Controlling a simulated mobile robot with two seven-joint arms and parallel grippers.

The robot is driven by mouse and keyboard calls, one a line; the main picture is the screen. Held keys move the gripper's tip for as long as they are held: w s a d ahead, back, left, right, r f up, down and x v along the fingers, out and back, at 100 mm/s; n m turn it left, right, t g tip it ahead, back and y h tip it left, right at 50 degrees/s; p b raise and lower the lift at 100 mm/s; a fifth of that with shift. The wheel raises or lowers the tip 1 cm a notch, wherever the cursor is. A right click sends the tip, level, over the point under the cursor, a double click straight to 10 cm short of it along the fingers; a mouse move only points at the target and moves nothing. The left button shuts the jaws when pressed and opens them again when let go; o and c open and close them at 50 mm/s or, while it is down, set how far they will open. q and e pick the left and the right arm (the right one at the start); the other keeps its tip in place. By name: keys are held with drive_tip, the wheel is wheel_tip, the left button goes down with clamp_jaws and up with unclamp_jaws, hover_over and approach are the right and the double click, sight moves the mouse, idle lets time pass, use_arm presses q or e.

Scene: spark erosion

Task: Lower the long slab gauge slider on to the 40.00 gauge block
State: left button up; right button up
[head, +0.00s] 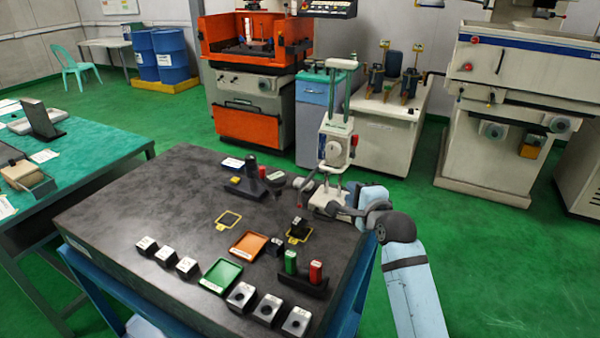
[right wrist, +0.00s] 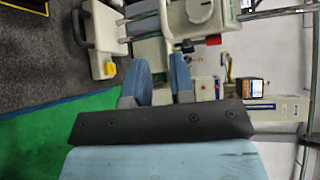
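The long slab gauge (head: 336,152) stands upright at the table's far right edge, a cream body on two pale columns with a green top bar. Its dial and red knob face my head camera. The gauge body (right wrist: 185,18) also fills the upper middle of the right wrist view. My right gripper (head: 370,197) is low beside the gauge's base, on its right. Its two blue fingers (right wrist: 160,78) are apart, and I see nothing held between them. Whether they touch the gauge is unclear. I cannot make out which block is the 40.00 gauge block; the labels are too small.
The dark stone table (head: 130,205) carries a black stand (head: 246,183), an orange tray (head: 250,244), a green tray (head: 221,276), several labelled blocks (head: 268,308) and a holder with green and red pieces (head: 303,285). The table's left part is clear.

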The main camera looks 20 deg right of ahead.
sight(332, 171)
drive_tip(key=w, duration=0.4)
drive_tip(key=w+f, duration=0.1)
drive_tip(key=w, duration=0.3)
drive_tip(key=w+p, duration=0.1)
drive_tip(key=w, duration=0.3)
drive_tip(key=shift+w+d+f, duration=0.1)
drive_tip(key=shift+d+f, duration=0.15)
drive_tip(key=shift+d, duration=0.05)
drive_tip(key=shift+w+f, duration=0.2)
drive_tip(key=shift+w, duration=0.6)
drive_tip(key=shift+c, duration=0.2)
drive_tip(key=c, duration=0.3)
drive_tip(key=shift+f, duration=0.1)
clamp_jaws()
